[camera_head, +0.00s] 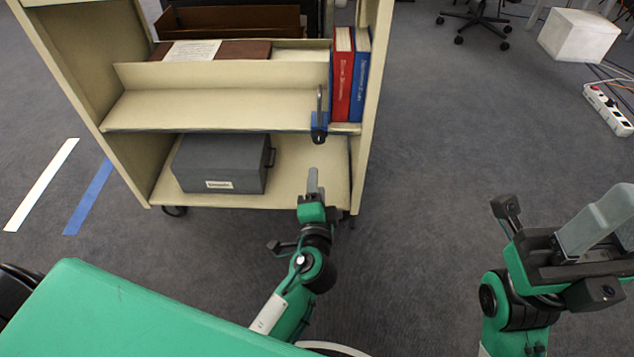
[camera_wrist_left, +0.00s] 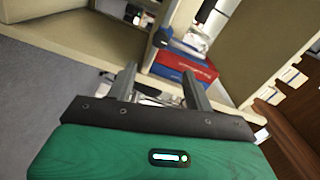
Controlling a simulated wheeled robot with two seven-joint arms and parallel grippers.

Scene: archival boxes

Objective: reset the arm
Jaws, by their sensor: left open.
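My left gripper (camera_head: 313,182) is in the middle of the head view, in front of the cart's lower shelf. In the left wrist view its two grey fingers (camera_wrist_left: 161,86) stand apart with nothing held between them. The red book (camera_wrist_left: 185,66) shows beyond the fingers there. My right gripper (camera_head: 598,222) is at the right edge of the head view, over the floor and away from the cart. Its grey fingers are partly cut off, and their gap cannot be made out.
A cream cart (camera_head: 220,107) holds a grey box (camera_head: 222,160) on its lower shelf. A red book (camera_head: 343,80) and a blue book (camera_head: 360,78) stand upright above. A white box (camera_head: 578,36) and a power strip (camera_head: 608,108) lie at right. Carpet between is clear.

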